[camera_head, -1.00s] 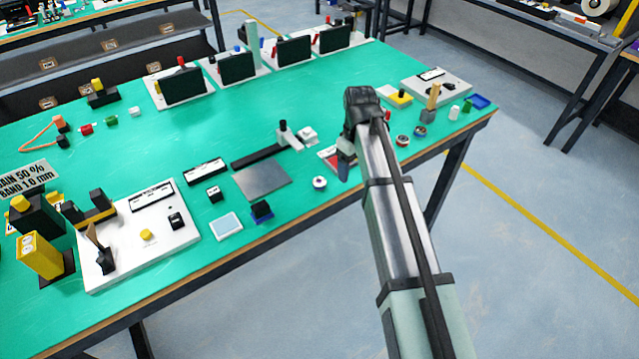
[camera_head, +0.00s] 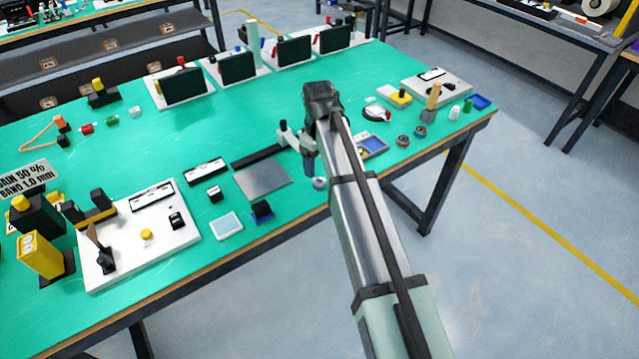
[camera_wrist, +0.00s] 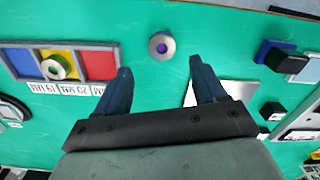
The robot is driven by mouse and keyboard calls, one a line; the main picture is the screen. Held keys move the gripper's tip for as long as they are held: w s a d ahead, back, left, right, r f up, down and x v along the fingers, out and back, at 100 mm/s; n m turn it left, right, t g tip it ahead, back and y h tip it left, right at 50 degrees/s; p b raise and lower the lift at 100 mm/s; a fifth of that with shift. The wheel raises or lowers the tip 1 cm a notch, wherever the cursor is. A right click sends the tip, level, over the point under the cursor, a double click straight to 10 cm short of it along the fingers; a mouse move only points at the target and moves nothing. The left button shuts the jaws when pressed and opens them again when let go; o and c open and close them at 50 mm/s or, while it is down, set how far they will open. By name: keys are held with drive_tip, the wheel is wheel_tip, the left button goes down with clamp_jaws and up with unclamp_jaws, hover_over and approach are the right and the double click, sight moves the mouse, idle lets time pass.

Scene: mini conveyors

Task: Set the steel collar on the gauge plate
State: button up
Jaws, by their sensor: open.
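The steel collar (camera_head: 320,183) is a small silver ring standing apart on the green bench, partly beside my gripper in the head view. In the wrist view the collar (camera_wrist: 161,34) shows a purple centre and lies just beyond the fingertips, roughly centred between them. The gauge plate (camera_head: 262,181) is a flat grey metal sheet left of the collar, with nothing on it. In the wrist view a part of the plate (camera_wrist: 238,91) shows behind the right finger. My gripper (camera_head: 309,170) is open and empty above the bench; its fingers (camera_wrist: 160,68) are spread and do not touch the collar.
A black bar with a grey upright block (camera_head: 286,134) stands behind the plate. A tray with blue, yellow and red fields (camera_wrist: 98,65) holds another ring (camera_wrist: 57,67). A blue holder with a black block (camera_head: 262,211) sits near the front edge. Bench is clear around the collar.

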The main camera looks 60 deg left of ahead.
sight(319, 181)
drive_tip(key=shift+s+d+f, duration=0.1)
drive_tip(key=shift+f, duration=1.45)
drive_tip(key=shift+s+d+f, duration=0.1)
drive_tip(key=shift+f, duration=1.4)
drive_tip(key=shift+c, duration=0.5)
drive_tip(key=shift+r, duration=0.1)
drive_tip(key=c, duration=1.2)
